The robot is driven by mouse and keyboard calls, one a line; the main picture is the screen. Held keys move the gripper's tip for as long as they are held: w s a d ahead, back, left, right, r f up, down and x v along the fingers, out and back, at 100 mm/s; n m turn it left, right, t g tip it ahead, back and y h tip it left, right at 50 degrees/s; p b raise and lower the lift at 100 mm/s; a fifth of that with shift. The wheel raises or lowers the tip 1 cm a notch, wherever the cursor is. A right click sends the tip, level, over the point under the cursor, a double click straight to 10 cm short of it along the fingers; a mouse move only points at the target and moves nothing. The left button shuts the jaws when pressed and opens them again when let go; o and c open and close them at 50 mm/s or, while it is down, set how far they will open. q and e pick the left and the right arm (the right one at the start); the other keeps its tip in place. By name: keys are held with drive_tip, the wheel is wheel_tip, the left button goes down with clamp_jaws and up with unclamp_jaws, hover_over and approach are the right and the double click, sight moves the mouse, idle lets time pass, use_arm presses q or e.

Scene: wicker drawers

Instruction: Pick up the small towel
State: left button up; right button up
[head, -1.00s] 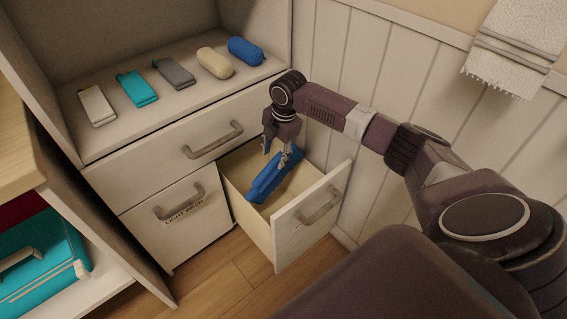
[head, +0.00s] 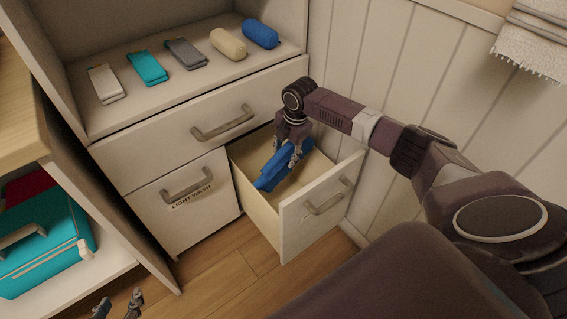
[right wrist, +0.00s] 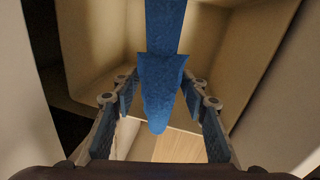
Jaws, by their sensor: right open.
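A blue towel (head: 270,177) lies in the open lower drawer (head: 262,225). My right gripper (head: 294,154) reaches down into the drawer at the towel's far end. In the right wrist view the blue towel (right wrist: 160,85) runs between the two spread fingers of the right gripper (right wrist: 163,82), with a gap on either side near the fingertips. My left gripper (head: 118,304) shows only its fingertips at the bottom left edge, spread apart and empty.
Folded white (head: 105,84), teal (head: 147,68) and grey (head: 186,53) cloths and beige (head: 228,44) and blue (head: 260,33) rolls lie on the shelf above. A closed drawer labelled light wash (head: 190,215) is left of the open one. A teal case (head: 45,250) stands at left.

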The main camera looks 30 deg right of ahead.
drive_tip(key=shift+f, duration=0.2)
use_arm(q)
drive_tip(key=shift+w+d+r+t, duration=0.15)
drive_tip(key=shift+w+r+t, duration=0.15)
drive_tip(key=shift+w+r, duration=0.15)
use_arm(e)
drive_tip(key=shift+c, duration=0.7)
clamp_jaws()
use_arm(q)
drive_tip(key=shift+s+f, duration=0.1)
drive_tip(key=shift+f, duration=0.05)
use_arm(e)
drive_tip(key=shift+w+r, duration=0.1)
drive_tip(key=shift+r, duration=0.05)
